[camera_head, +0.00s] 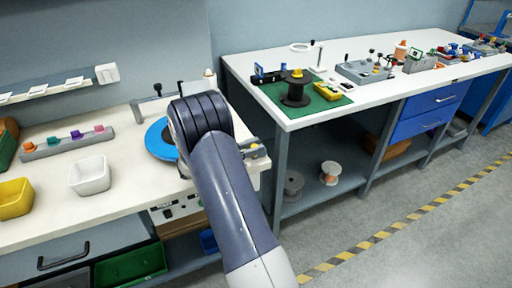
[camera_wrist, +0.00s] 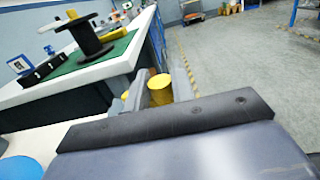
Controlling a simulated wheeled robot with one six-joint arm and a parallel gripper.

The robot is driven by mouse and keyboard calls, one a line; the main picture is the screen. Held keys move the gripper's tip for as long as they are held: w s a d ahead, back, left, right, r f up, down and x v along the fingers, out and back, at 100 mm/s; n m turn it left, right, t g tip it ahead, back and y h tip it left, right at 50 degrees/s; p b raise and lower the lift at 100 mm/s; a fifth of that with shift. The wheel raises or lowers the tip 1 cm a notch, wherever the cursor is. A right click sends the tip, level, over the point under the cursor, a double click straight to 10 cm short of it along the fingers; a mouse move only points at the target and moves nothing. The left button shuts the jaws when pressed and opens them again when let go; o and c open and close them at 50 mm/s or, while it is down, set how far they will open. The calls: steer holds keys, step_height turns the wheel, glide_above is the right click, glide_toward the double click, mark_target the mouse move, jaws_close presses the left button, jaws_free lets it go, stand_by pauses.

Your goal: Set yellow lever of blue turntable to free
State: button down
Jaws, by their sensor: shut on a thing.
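The blue turntable (camera_head: 157,142) lies on the left workbench, partly hidden behind my arm. Its blue edge (camera_wrist: 22,168) shows in the lower left of the wrist view. The yellow lever (camera_head: 257,152) is at the bench's right end. Its yellow round knob (camera_wrist: 160,88) sits between the two grey fingers of my gripper (camera_wrist: 156,84) in the wrist view. My gripper (camera_head: 250,148) is shut on the lever. My forearm hides much of the area around the turntable, and which setting the lever stands at cannot be read.
A white bin (camera_head: 91,176) and a yellow bin (camera_head: 15,198) stand to the left. A rack of coloured pegs (camera_head: 68,142) lies behind them. A second bench to the right carries a black spool (camera_head: 295,90) on a green mat (camera_head: 330,103). The floor at right is clear.

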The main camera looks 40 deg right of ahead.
steer(key=shift+w+a+m+g, duration=0.15)
steer(key=shift+m+g, duration=0.25)
steer(key=shift+g, duration=0.2)
steer(key=c, duration=1.2)
jaws_free()
steer(key=shift+c, duration=0.2)
steer(key=shift+a, duration=0.1)
steer(key=b+v, duration=0.1)
steer(key=v, duration=0.9)
steer(key=shift+w+a+r, duration=0.15)
steer(key=shift+a, duration=0.15)
